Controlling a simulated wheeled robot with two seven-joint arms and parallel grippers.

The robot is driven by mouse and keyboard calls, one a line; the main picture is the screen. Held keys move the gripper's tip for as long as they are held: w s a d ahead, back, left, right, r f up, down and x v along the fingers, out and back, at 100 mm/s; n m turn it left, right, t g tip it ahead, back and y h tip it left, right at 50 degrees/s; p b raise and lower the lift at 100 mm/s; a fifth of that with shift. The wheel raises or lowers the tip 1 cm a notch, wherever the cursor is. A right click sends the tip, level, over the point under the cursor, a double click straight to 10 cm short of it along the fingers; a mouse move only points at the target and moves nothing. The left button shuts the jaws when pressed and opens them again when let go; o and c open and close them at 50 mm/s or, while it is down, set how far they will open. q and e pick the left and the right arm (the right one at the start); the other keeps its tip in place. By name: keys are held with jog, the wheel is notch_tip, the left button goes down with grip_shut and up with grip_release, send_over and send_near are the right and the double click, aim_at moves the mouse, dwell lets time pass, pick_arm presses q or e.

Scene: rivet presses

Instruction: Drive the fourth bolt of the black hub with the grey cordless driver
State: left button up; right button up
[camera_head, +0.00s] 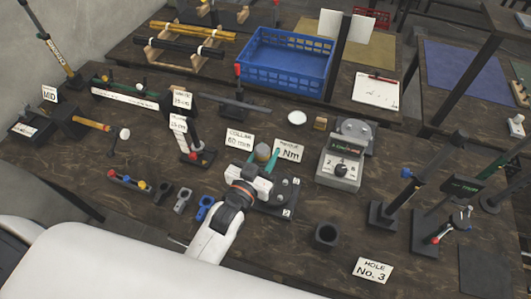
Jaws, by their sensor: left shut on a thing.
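My left gripper (262,170) reaches in over the middle of the bench, its white arm coming up from the bottom. It is shut on what looks like the grey cordless driver (263,152), whose rounded grey top shows just beyond the fingers. A teal part shows beside it. The black hub (284,194) appears as a dark block with round features and small white tags, just right of and partly behind the gripper. The driver's tip and the hub's bolts are hidden or too small to tell. My right gripper is not in view.
A grey dial box (340,168) stands to the right of the hub. A dark square socket block (326,236) and a "HOLE No. 3" card (372,270) are nearer the front. Small blue and grey parts (203,208) lie left of my arm. A blue crate (285,58) stands behind.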

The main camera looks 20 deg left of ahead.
aim_at(265, 144)
pick_arm(q)
jog(key=shift+f, duration=0.45)
dwell(1.1)
jog(key=shift+p, duration=0.4)
dwell(1.0)
jog(key=shift+r, duration=0.1)
notch_tip(265, 144, up, 5)
jog(key=p, duration=0.5)
jog(key=shift+r, duration=0.2)
dwell(0.4)
